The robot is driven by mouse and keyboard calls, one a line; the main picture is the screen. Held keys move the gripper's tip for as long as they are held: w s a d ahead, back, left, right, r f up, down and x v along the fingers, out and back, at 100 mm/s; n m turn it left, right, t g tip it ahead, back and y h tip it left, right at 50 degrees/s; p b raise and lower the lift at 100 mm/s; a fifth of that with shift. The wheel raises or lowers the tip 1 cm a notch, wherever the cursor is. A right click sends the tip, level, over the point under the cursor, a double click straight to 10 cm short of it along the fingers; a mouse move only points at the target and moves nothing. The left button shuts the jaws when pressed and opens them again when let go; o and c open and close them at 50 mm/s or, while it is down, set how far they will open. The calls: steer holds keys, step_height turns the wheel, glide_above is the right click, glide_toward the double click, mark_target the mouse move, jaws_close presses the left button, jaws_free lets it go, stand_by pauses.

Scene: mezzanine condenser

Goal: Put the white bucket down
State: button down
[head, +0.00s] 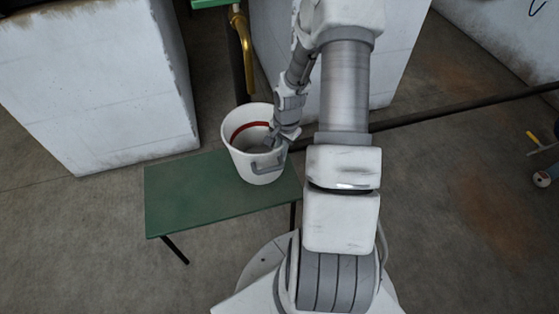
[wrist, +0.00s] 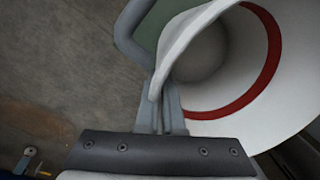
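The white bucket (head: 241,163), with a red band inside and a grey handle, is over the right part of a small green table (head: 205,193) in the head view. I cannot tell whether its bottom touches the tabletop. My gripper (head: 276,138) is at the bucket's right rim. In the wrist view the bucket (wrist: 290,112) fills the upper right, its mouth facing the camera. There my gripper's fingers (wrist: 163,108) close on the bucket's wall at the rim, next to the handle. The bucket's underside is hidden.
Large white blocks (head: 95,85) stand behind and left of the table. A brass pipe (head: 243,45) hangs behind the bucket. A dark pipe (head: 460,106) runs to the right. The left part of the tabletop is bare.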

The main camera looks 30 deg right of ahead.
steer(key=shift+w+a+f, duration=0.15)
steer(key=shift+w, duration=0.05)
steer(key=shift+f, duration=0.25)
steer(key=shift+f+b, duration=0.8)
steer(key=shift+f, duration=1.05)
steer(key=c, duration=1)
jaws_free()
steer(key=shift+c, duration=0.2)
